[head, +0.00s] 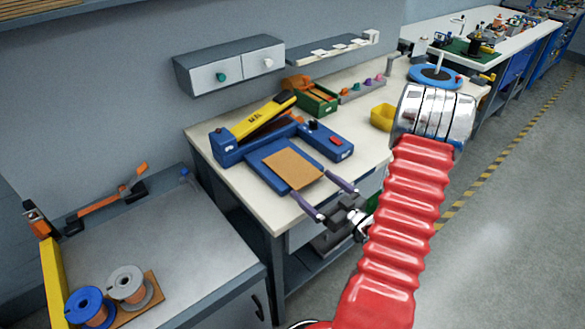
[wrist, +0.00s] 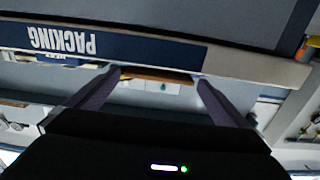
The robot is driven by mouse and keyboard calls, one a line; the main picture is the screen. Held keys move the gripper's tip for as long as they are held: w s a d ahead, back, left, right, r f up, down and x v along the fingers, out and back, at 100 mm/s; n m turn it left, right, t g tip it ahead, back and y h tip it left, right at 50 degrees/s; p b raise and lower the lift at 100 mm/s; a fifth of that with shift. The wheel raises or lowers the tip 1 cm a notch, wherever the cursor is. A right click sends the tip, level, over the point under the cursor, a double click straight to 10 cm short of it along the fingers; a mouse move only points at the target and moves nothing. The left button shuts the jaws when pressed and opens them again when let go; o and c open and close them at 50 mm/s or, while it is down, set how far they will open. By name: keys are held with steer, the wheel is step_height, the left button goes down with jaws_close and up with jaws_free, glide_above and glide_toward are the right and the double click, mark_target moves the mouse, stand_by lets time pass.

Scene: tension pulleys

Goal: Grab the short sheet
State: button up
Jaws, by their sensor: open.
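The short sheet (head: 292,168) is a flat tan-brown piece. It lies on the blue bed of a machine (head: 228,148) on the white bench in the head view. In the wrist view, the sheet (wrist: 158,76) shows nearly edge-on as a thin brown strip between the fingertips. My gripper (head: 311,184) is open, with its two purple fingers pointing at the sheet's near edge, one toward each side. The fingers also show in the wrist view (wrist: 158,82). Nothing is clamped between them. I cannot tell whether the fingertips touch the sheet or the bed.
A yellow lever (head: 258,117) slopes over the machine's back. A green and orange box (head: 313,97), a yellow bin (head: 383,117) and a blue round plate (head: 434,77) stand farther along the bench. Spools (head: 126,286) sit on a grey cabinet at lower left. A wall cabinet (head: 228,66) hangs behind.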

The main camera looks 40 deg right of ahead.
steer(key=shift+w, duration=1)
steer(key=shift+c, duration=0.5)
steer(key=c, duration=0.7)
steer(key=shift+r, duration=0.15)
steer(key=shift+r, duration=4.85)
